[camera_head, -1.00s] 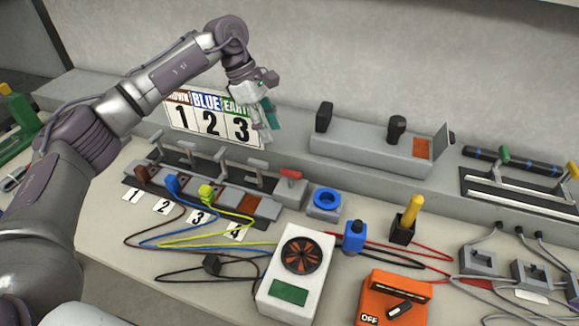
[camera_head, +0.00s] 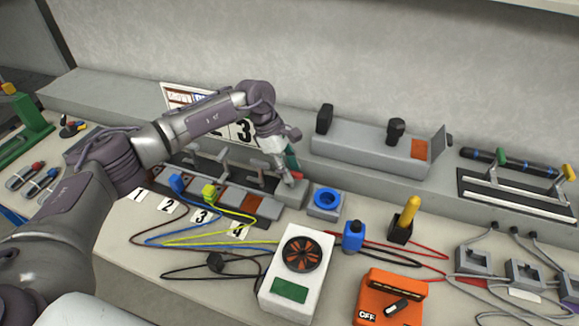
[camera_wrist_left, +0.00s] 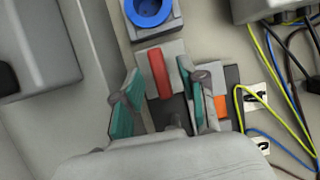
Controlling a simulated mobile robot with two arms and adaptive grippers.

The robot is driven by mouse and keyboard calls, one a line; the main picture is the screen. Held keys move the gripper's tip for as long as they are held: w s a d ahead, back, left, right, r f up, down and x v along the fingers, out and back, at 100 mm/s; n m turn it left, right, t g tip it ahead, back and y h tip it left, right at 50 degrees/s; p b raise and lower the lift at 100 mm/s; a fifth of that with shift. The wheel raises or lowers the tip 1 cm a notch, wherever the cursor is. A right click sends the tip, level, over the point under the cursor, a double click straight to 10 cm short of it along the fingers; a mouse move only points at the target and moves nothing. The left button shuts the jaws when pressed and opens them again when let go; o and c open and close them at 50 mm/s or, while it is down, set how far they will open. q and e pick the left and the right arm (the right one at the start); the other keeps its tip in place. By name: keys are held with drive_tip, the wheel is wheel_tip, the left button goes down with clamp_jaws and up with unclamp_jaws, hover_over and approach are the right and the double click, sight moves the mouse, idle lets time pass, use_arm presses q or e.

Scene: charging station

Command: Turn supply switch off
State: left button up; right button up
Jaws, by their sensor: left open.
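The supply switch looks to be the grey block with a red handle (camera_wrist_left: 158,73) at the right end of the terminal row; in the head view only a bit of red (camera_head: 297,175) shows beside my gripper. My left gripper (camera_head: 287,172) is open and points down at this block. In the left wrist view its two teal fingers (camera_wrist_left: 160,85) stand on either side of the red handle, apart from it as far as I can tell. The handle's base is partly hidden by the gripper. My right gripper is not in view.
A blue ring socket (camera_head: 326,199) sits just right of the switch. Grey levers and the blue (camera_head: 176,184) and yellow (camera_head: 209,192) plugs line the row to the left. A white meter (camera_head: 298,270) and an orange box (camera_head: 390,297) stand in front. Loose cables cross the bench.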

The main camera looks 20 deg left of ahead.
use_arm(q)
clamp_jaws()
